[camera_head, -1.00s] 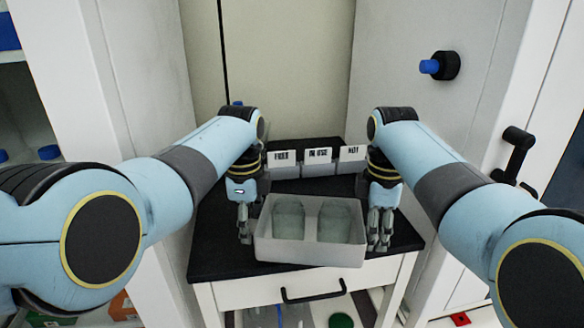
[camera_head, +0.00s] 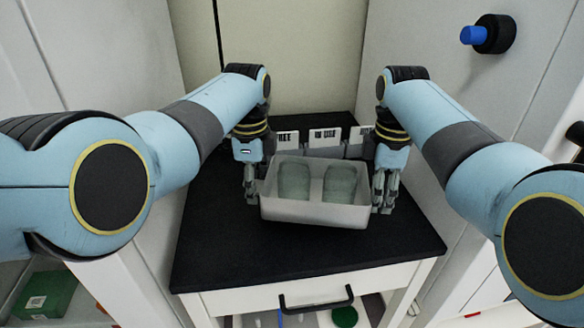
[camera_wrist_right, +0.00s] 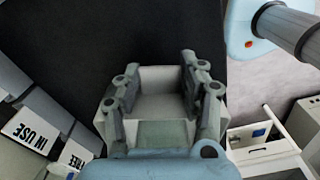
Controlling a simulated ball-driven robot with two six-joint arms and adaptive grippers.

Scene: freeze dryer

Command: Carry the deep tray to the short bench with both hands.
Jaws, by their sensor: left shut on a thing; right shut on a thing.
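The deep tray (camera_head: 312,213) is a pale, open, rectangular tray with two greenish blocks (camera_head: 293,181) inside. It is over the black top of the short bench (camera_head: 240,262), well behind the front edge; I cannot tell whether it touches the top. My left gripper (camera_head: 251,185) is shut on the tray's left end. My right gripper (camera_head: 384,192) is shut on its right end. In the right wrist view the tray's wall (camera_wrist_right: 160,77) shows between the fingers of my right gripper (camera_wrist_right: 163,95).
White panels rise on both sides. A blue-tipped black knob (camera_head: 492,34) sticks out at right. The bench top in front of the tray is bare.

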